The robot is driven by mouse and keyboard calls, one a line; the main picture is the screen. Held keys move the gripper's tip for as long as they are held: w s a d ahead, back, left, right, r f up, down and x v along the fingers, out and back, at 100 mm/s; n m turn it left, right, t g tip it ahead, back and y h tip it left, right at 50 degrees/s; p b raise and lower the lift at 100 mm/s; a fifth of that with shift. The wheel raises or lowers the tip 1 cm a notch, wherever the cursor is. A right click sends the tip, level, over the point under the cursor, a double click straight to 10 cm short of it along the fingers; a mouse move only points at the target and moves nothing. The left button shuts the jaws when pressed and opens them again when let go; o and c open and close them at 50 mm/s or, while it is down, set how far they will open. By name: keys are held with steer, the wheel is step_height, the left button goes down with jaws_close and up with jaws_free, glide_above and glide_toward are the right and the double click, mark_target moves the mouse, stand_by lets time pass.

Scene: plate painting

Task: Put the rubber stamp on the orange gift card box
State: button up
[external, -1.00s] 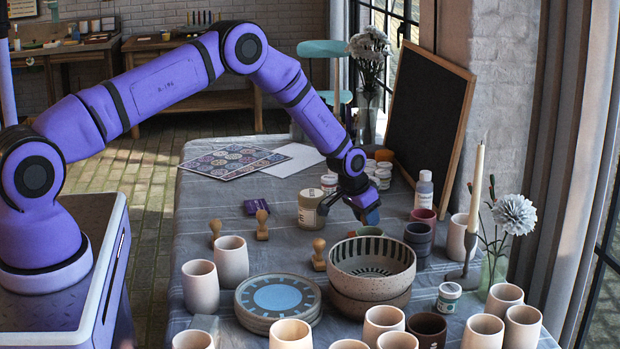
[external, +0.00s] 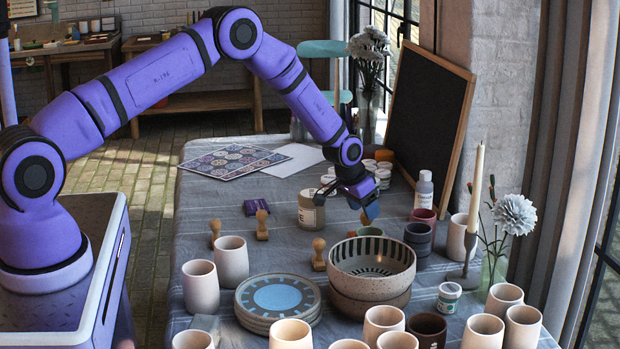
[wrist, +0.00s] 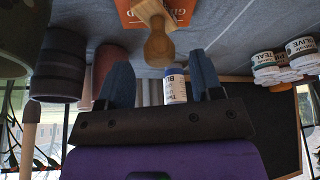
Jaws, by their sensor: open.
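In the wrist view a rubber stamp (wrist: 158,45) with a rounded wooden handle has its base over the orange gift card box (wrist: 184,14). It appears to stand on the box, though the contact is cut by the frame's top edge. My gripper (wrist: 160,62) is open, its two blue fingers apart, with the handle's end just beyond and between the tips. Nothing is visibly held. In the external view my gripper (external: 369,208) is above the table behind the striped bowl.
Other wooden stamps (external: 262,225) stand at the left, near a purple box (external: 256,207). A striped bowl (external: 372,268), a paint jar (external: 311,210), dark cups (external: 418,238) and a bottle (external: 423,190) stand close around my gripper. A chalkboard (external: 430,125) stands behind.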

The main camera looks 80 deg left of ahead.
steer(key=v, duration=0.9)
steer(key=shift+d, duration=0.1)
steer(key=s+d+r+m, duration=0.1)
steer(key=s+d+r, duration=0.1)
steer(key=d+r, duration=0.6)
steer(key=s+d+r, duration=0.2)
steer(key=d+r, duration=0.2)
steer(key=r, duration=0.8)
steer(key=s+d+r+m, duration=0.1)
steer(key=s+d+r, duration=0.95)
steer(key=r, duration=0.25)
steer(key=s+d+r+m+t, duration=0.1)
steer(key=s+d+r, duration=0.2)
steer(key=s+d, duration=0.35)
steer(key=s+d+r, duration=0.4)
steer(key=s, duration=0.5)
steer(key=s+d+f, duration=0.1)
steer(key=s+d, duration=0.1)
steer(key=s, duration=0.6)
steer(key=s+d+f+m+h, duration=0.1)
steer(key=s+d, duration=0.1)
steer(key=s, duration=0.6)
steer(key=shift+s+h, duration=0.15)
steer(key=shift+h, duration=0.15)
